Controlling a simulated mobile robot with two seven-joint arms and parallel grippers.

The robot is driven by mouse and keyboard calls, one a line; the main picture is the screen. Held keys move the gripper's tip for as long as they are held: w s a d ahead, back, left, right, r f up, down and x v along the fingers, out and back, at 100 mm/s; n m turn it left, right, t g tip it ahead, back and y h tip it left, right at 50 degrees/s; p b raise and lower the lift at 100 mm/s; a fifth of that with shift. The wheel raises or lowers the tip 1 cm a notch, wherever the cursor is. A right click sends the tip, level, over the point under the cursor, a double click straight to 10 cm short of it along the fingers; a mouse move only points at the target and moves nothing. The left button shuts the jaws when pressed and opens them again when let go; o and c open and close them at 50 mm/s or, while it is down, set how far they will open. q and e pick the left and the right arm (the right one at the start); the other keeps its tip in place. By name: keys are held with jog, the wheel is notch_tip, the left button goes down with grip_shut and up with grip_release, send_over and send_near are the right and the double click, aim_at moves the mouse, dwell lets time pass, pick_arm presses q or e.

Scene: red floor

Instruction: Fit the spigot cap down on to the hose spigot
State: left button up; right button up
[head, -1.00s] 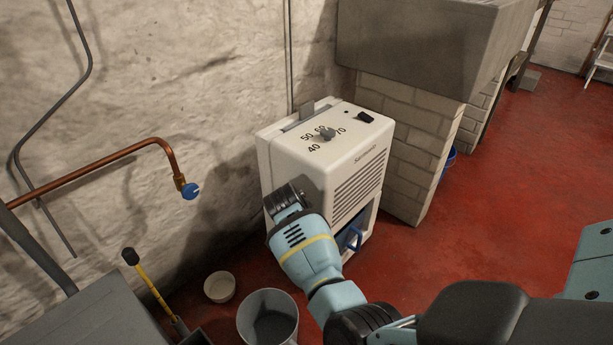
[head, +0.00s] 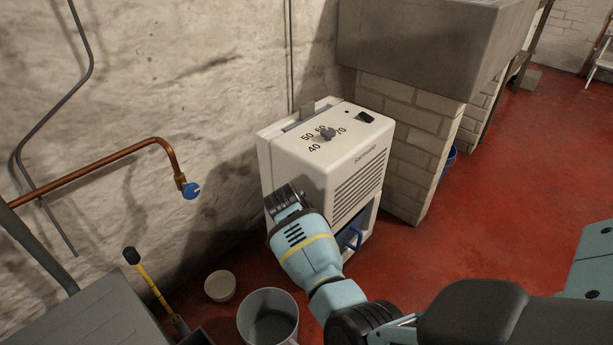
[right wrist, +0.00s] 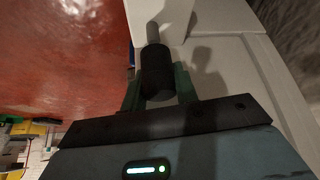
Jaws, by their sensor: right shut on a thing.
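In the right wrist view a dark, round spigot cap (right wrist: 157,72) sits between the green fingers of my right gripper (right wrist: 158,88), which is shut on it. A grey pin, which looks like the hose spigot (right wrist: 152,32), shows just beyond the cap and roughly in line with it, against the white dehumidifier (right wrist: 188,14). I cannot tell whether the cap is around the pin or only in front of it. In the head view my right arm reaches to the lower left side of the dehumidifier (head: 350,170); the cap and spigot are hidden there. My left gripper is not in view.
A copper pipe with a blue knob (head: 191,191) sticks out at the left. A grey bucket (head: 268,316) and a white bowl (head: 220,286) stand on the red floor near my arm. A brick pier (head: 405,150) stands right behind the dehumidifier.

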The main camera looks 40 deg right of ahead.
jog(key=shift+f+b, duration=0.35)
jog(key=shift+f, duration=0.55)
dwell(0.4)
jog(key=shift+f+b, duration=0.75)
jog(key=shift+f, duration=0.65)
jog(key=o, duration=1)
jog(key=shift+r, duration=0.1)
jog(key=shift+p+v, duration=1.95)
jog(key=shift+v, duration=1.9)
jog(key=shift+r, duration=0.1)
